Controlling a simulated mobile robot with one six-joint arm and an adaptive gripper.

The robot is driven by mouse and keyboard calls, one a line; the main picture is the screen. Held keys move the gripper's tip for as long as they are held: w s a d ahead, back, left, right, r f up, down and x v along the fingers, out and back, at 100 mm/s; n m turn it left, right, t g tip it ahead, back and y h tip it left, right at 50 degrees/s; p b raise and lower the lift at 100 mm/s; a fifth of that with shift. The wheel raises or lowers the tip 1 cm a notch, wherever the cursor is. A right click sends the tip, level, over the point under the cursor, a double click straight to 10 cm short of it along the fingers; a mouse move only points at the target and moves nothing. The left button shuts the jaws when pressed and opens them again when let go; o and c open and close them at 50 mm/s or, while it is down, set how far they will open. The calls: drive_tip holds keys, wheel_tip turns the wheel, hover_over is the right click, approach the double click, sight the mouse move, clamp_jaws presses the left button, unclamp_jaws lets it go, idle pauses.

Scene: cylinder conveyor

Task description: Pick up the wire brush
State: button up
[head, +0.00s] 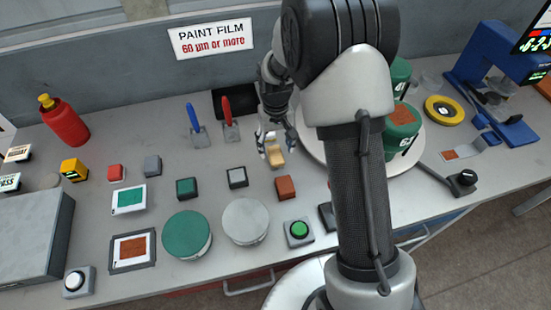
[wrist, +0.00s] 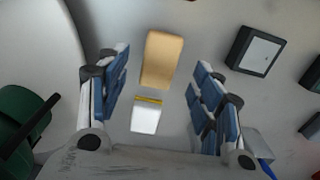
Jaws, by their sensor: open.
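The wire brush (head: 276,157) lies on the grey table, partly hidden behind my gripper in the head view. In the wrist view the brush (wrist: 162,60) shows a tan wooden block, a thin yellow band and a pale white end toward my palm. My gripper (head: 276,142) is open and empty. In the wrist view its blue-padded fingers (wrist: 158,90) stand to the left and right of the brush, with clear gaps on both sides. The height of the fingertips above the table is hard to tell.
A round white turntable (head: 317,147) with green cans (head: 402,140) stands right of the brush. A dark block with a pale top (head: 237,177) and a rust-brown block (head: 286,187) sit nearby. Blue-handled (head: 196,125) and red-handled (head: 229,120) scrapers lie behind on the left.

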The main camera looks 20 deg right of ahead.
sight(275, 154)
wheel_tip(275, 154, down, 5)
drive_tip(key=shift+w+f+b, duration=0.1)
drive_tip(key=shift+b, duration=1)
drive_tip(key=shift+c, duration=0.2)
drive_tip(key=c, duration=1.2)
drive_tip(key=shift+o, duration=0.2)
wheel_tip(275, 154, up, 20)
drive_tip(key=p, duration=0.6)
